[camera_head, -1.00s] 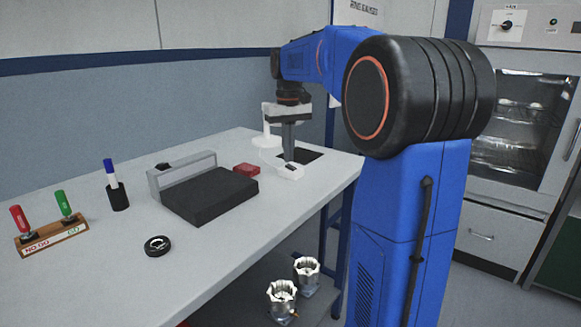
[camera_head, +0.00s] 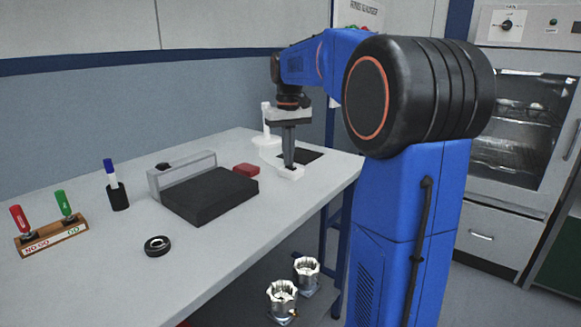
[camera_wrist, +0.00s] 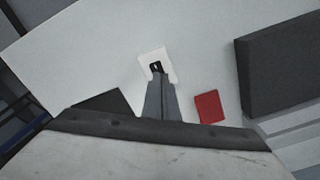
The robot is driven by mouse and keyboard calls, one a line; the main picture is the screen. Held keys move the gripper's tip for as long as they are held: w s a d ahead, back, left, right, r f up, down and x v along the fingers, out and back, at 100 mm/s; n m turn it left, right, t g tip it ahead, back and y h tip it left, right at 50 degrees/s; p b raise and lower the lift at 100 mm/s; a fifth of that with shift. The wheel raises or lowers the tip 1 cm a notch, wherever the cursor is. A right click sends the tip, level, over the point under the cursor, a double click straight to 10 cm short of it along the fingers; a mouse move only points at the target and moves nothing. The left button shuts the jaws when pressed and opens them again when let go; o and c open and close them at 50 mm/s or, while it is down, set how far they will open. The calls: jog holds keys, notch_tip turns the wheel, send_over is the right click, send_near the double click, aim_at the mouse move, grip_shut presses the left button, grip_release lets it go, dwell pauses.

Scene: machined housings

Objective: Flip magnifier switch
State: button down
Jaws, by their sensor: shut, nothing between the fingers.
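The magnifier switch appears as a small white box (camera_head: 290,172) on the tabletop near its right edge. In the wrist view the white box (camera_wrist: 152,58) carries a black rocker (camera_wrist: 155,66) in its middle. My gripper (camera_head: 288,164) points straight down over the box with its fingers shut and empty. In the wrist view the fingertips (camera_wrist: 157,75) are at the rocker's near edge; I cannot tell whether they touch it. The white magnifier stand (camera_head: 266,138) is behind my gripper, partly hidden by it.
A red block (camera_head: 247,169) and a dark slab (camera_head: 212,195) with a grey bracket lie left of the box. A dark mat (camera_head: 308,155) is behind it. A black ring (camera_head: 157,246), a pen holder (camera_head: 117,198) and a gauge rack (camera_head: 52,239) are farther left.

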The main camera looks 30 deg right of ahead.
jog(key=shift+f, duration=0.1)
notch_tip(320, 180, up, 7)
dwell(1.2)
dwell(0.5)
